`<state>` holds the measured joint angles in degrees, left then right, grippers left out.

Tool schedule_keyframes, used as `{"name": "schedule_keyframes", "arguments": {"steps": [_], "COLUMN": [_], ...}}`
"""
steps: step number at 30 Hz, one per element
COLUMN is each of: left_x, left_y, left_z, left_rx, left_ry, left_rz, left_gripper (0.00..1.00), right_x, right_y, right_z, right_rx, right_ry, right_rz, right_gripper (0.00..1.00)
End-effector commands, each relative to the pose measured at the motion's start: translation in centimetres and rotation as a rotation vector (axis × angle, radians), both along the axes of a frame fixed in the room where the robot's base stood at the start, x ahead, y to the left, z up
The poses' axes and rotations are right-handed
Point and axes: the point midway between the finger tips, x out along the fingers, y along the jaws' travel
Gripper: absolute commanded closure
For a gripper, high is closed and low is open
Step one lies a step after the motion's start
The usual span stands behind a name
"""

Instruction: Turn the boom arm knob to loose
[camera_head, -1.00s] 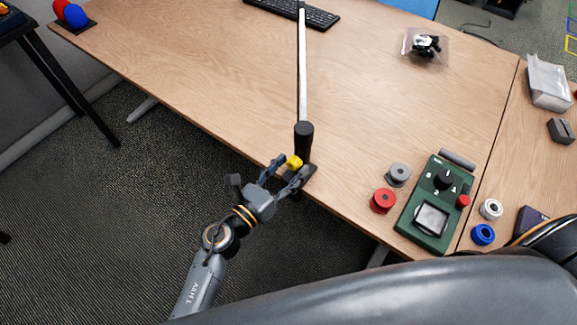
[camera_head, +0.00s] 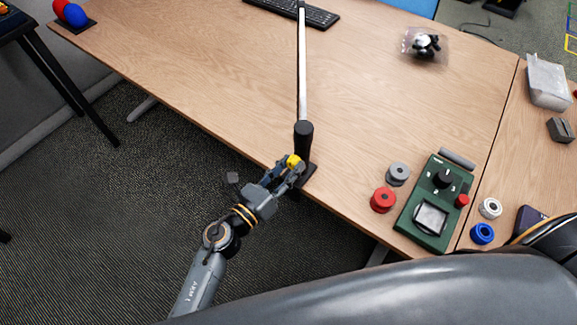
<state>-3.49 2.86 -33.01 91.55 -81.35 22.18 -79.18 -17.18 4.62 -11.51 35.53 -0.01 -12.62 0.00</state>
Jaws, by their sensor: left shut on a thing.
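The boom arm (camera_head: 303,75) is a long pale bar with a black cylindrical base (camera_head: 303,140) clamped at the table's near edge. Its small yellow knob (camera_head: 294,161) sits at the lower left of the black base. My left gripper (camera_head: 289,167) is shut on the yellow knob, with one finger on each side of it. The fingers hide part of the knob, and its turn position cannot be read. My right gripper is not in view.
A green device (camera_head: 433,205) with a black dial stands on the right of the table (camera_head: 220,90). Grey (camera_head: 397,173) and red (camera_head: 383,200) spools lie beside it. A keyboard (camera_head: 322,17) and a clear bag (camera_head: 425,46) lie farther back. The table's middle is clear.

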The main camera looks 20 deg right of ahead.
Motion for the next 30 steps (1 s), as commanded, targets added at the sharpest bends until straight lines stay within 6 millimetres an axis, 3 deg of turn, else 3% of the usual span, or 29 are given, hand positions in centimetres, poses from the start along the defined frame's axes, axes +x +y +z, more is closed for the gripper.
{"name": "schedule_keyframes", "arguments": {"steps": [30], "left_x": [-0.1], "left_y": [0.0], "left_z": [0.1], "left_rx": [-0.575], "left_ry": [0.738], "left_rz": [0.002], "left_gripper": [1.0], "right_x": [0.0], "right_y": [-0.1], "right_z": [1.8], "right_rx": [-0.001], "right_ry": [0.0], "right_rz": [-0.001], "right_gripper": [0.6]}}
